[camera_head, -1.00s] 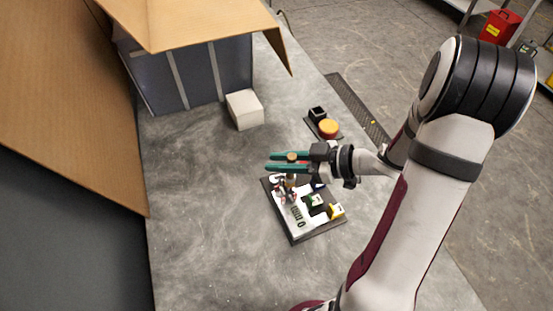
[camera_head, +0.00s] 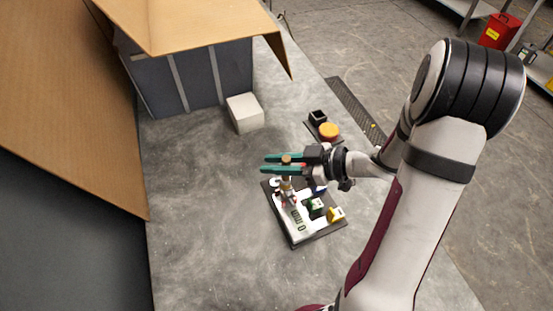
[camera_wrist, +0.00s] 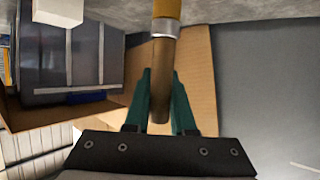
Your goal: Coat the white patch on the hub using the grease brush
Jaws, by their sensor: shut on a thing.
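My gripper (camera_head: 276,164) has green fingers, shut on an upright brush (camera_head: 286,185) over the left back part of a dark tray. In the wrist view, the brush (camera_wrist: 162,60) has a brown handle between the fingers (camera_wrist: 161,88), then a silver band and a yellow part cut off by the top edge. Its bristle end is not clear. The hub and its white patch cannot be made out with certainty. The tray (camera_head: 302,241) bears a white piece with dark marks (camera_head: 298,223), and small green and yellow parts on its right side.
A white block (camera_head: 245,113) stands behind on the grey table (camera_head: 205,200). A dark holder with a black cup (camera_head: 317,117) and an orange round piece (camera_head: 329,130) lies behind my wrist. A grey booth with a brown hood (camera_head: 190,25) stands at the back left. The table's left part is clear.

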